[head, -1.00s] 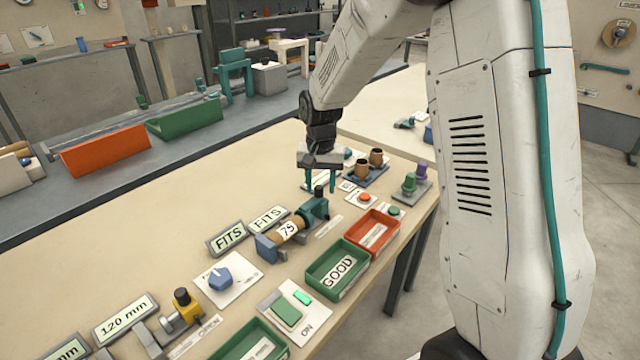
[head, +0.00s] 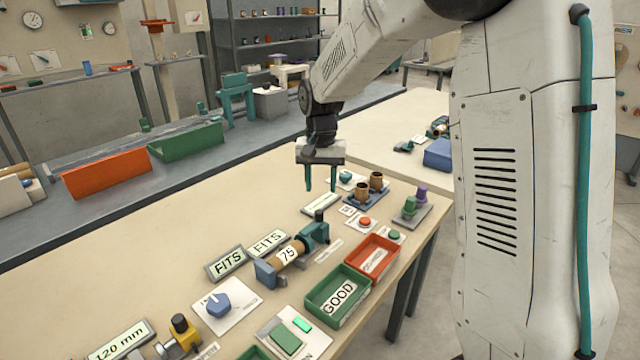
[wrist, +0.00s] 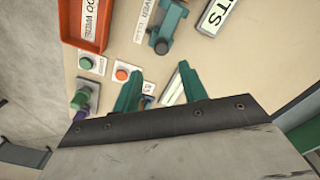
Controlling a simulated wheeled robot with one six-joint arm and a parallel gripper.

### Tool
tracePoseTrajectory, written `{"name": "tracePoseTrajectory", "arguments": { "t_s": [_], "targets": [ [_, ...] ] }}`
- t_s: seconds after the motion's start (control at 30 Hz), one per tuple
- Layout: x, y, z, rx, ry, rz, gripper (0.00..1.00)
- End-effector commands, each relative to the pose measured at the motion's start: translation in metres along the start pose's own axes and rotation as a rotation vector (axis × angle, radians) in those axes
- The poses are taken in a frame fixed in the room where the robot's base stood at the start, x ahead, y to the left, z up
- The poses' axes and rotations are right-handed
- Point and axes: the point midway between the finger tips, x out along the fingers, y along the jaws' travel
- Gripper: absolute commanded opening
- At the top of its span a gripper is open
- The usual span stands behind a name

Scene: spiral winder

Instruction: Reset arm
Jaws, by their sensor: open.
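My gripper (head: 321,178) is open and empty, its two teal fingers pointing down above the bench (head: 150,245). In the head view it hangs above the area behind the teal clamp end of a fixture. That fixture (head: 292,252) holds a brown tube labelled 75. In the wrist view my gripper (wrist: 158,90) shows its fingers apart with nothing between them, over the pale bench top. The red button (wrist: 121,73) and a white label lie below and beyond the fingers.
A green GOOD bin (head: 313,300) and a red bin (head: 352,263) stand along the bench's front edge. Brown cylinders (head: 376,180) and green and purple pieces (head: 410,206) stand to the right. Two FITS signs (head: 228,262) stand behind the fixture.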

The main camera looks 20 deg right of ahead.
Motion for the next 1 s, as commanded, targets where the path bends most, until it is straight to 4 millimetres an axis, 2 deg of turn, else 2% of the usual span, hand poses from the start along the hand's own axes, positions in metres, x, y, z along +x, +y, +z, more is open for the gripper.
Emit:
{"name": "tracePoseTrajectory", "arguments": {
  "t_s": [0.27, 0.37, 0.43, 0.8, 1.0],
  "targets": [
    [0.000, 0.000, 0.001, -0.016, -0.003, 0.001, 0.43],
    [0.009, 0.007, 0.015, -0.074, -0.050, 0.022, 0.43],
    [0.010, 0.018, 0.036, -0.125, -0.090, 0.037, 0.43],
    [-0.048, 0.073, 0.162, -0.343, -0.122, 0.038, 0.43],
    [-0.068, 0.103, 0.228, -0.432, -0.090, 0.026, 0.43]
  ]
}}
